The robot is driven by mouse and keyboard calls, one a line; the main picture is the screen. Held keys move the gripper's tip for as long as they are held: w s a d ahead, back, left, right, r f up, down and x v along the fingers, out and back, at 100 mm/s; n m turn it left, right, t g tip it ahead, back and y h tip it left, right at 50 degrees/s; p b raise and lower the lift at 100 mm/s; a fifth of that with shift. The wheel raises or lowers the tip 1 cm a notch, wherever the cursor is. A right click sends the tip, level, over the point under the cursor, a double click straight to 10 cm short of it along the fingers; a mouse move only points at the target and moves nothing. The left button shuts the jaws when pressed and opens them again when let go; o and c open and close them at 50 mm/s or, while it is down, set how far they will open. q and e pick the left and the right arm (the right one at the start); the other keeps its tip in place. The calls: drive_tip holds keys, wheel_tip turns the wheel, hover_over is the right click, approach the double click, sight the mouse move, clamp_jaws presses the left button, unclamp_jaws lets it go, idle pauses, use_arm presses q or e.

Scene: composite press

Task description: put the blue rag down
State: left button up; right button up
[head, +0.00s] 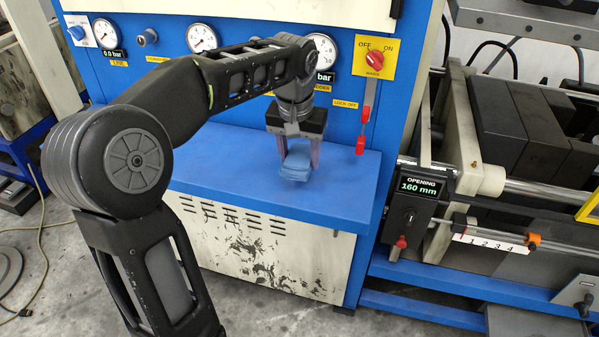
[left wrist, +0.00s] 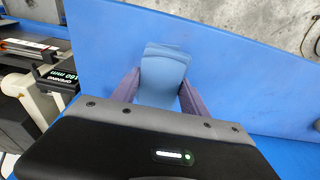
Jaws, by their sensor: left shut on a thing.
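The blue rag (head: 296,163) is a light blue folded piece between the fingers of my left gripper (head: 298,154) in the head view. The gripper points down and is shut on the rag, just over the blue shelf (head: 225,165) of the press cabinet. I cannot tell whether the rag touches the shelf. In the left wrist view the rag (left wrist: 163,75) shows between the two purplish fingers (left wrist: 158,92), with the blue shelf (left wrist: 105,45) around it. My right gripper is not in view.
Behind the gripper is a blue panel with gauges (head: 202,38) and a red OFF/ON knob (head: 376,58). Red lock-off tags (head: 362,135) hang at the right. The press with its opening display (head: 424,187) stands further right. The shelf left of the gripper is clear.

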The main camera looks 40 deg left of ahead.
sight(299, 183)
use_arm(q)
drive_tip(key=shift+w+f, duration=0.1)
drive_tip(key=shift+f, duration=0.6)
drive_tip(key=shift+f, duration=1.85)
